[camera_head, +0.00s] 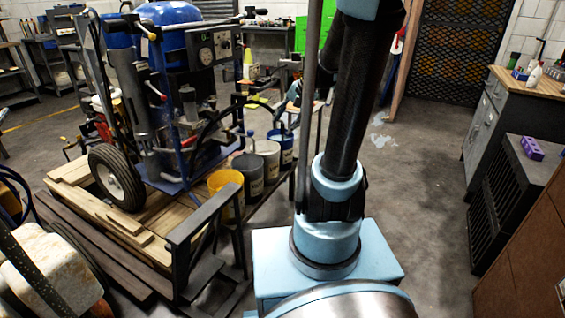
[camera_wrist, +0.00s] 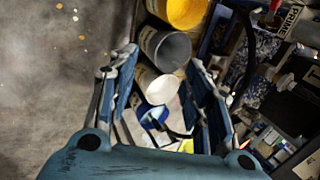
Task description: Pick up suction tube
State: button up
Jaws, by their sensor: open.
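A dark curved hose, which looks like the suction tube (camera_head: 208,123), arcs from the blue line striper (camera_head: 187,45) toward the buckets in the head view. A dark hose (camera_wrist: 247,48) also runs down beside the buckets in the wrist view, right of my gripper; I cannot tell if it is the same one. My gripper (camera_wrist: 163,60) is open, its two blue fingers spread over the row of buckets. A thin dark curved piece shows low between the fingers; I cannot tell what it is. In the head view my arm hides most of the gripper.
A yellow bucket (camera_head: 226,203), a grey bucket (camera_head: 247,180), a white bucket (camera_head: 267,158) and a blue-white bucket (camera_head: 286,157) stand in a row beside the striper. A wooden pallet (camera_head: 122,228) and dark metal rail (camera_head: 187,232) are at left. Drawers (camera_head: 482,130) stand right; open floor lies between.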

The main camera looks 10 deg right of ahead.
aim_at(283, 129)
jog(key=w+d+f+m+t+y, duration=0.1)
jog(key=w+d+f+m+y, duration=0.15)
jog(key=w, duration=0.75)
jog(key=w+d+f+m+t+y, duration=0.15)
jog(key=w+m, duration=0.25)
jog(key=w, duration=0.5)
jog(key=w+d+f+m+t+y, duration=0.1)
jog(key=w+f+m, duration=0.2)
jog(key=w, duration=0.7)
jog(key=w+d+f+m+t+y, duration=0.1)
jog(key=w+d+f+m+t, duration=0.2)
jog(key=f, duration=0.4)
jog(key=w+d+f+m+t+y, duration=0.1)
jog(key=w+d+f+m, duration=0.3)
jog(key=f, duration=0.3)
jog(key=w+d+f+m+t+y, duration=0.1)
jog(key=w+d+f+m+t, duration=0.15)
jog(key=d+f, duration=0.4)
jog(key=shift+m+g, duration=0.3)
jog(key=shift+m, duration=0.1)
jog(key=x, duration=1.7)
jog(key=shift+a, duration=0.6)
jog(key=shift+c, duration=0.5)
grip_shut()
